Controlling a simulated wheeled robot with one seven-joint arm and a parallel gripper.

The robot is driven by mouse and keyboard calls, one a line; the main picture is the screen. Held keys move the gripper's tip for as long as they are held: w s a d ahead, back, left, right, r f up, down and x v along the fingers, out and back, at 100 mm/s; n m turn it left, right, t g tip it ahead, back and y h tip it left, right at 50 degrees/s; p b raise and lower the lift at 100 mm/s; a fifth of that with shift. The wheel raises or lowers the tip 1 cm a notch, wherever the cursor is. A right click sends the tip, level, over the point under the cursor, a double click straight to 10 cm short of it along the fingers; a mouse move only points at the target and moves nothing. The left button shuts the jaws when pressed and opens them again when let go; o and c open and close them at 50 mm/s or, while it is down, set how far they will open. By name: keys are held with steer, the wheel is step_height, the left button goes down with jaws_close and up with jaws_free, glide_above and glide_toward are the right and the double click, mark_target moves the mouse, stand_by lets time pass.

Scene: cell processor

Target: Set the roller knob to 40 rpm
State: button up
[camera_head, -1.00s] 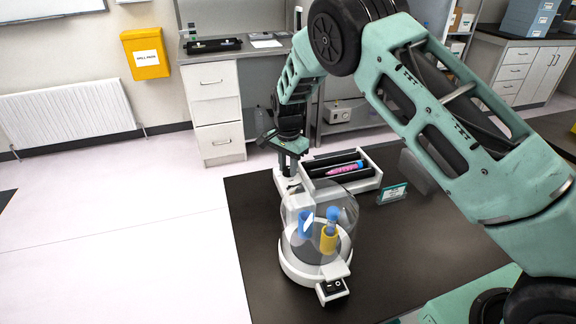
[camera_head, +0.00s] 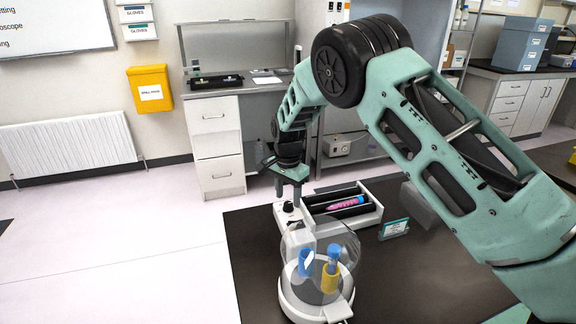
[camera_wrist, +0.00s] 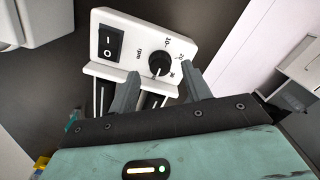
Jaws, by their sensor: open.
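The roller knob (camera_wrist: 159,63) is a round black dial on a white control panel (camera_wrist: 118,64), with an rpm scale beside it. It sits just beyond my gripper (camera_wrist: 160,85), between the lines of the two open fingers, in the wrist view. I cannot tell whether a finger touches it, or which number it points to. A black rocker switch (camera_wrist: 111,43) is beside the knob. In the head view my gripper (camera_head: 288,190) points down over the panel end of the white roller unit (camera_head: 376,213), which holds a pink tube (camera_head: 345,203).
A clear-domed device (camera_head: 318,290) with blue and yellow tube holders stands in front of the roller unit on the dark table (camera_head: 245,240). A small green-and-white sign (camera_head: 394,229) stands to the right. A drawer cabinet (camera_head: 216,140) is behind.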

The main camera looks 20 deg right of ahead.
mark_target(288, 203)
step_height(288, 203, up, 15)
steer(key=b, duration=0.1)
steer(key=shift+f, duration=0.1)
stand_by(0.4)
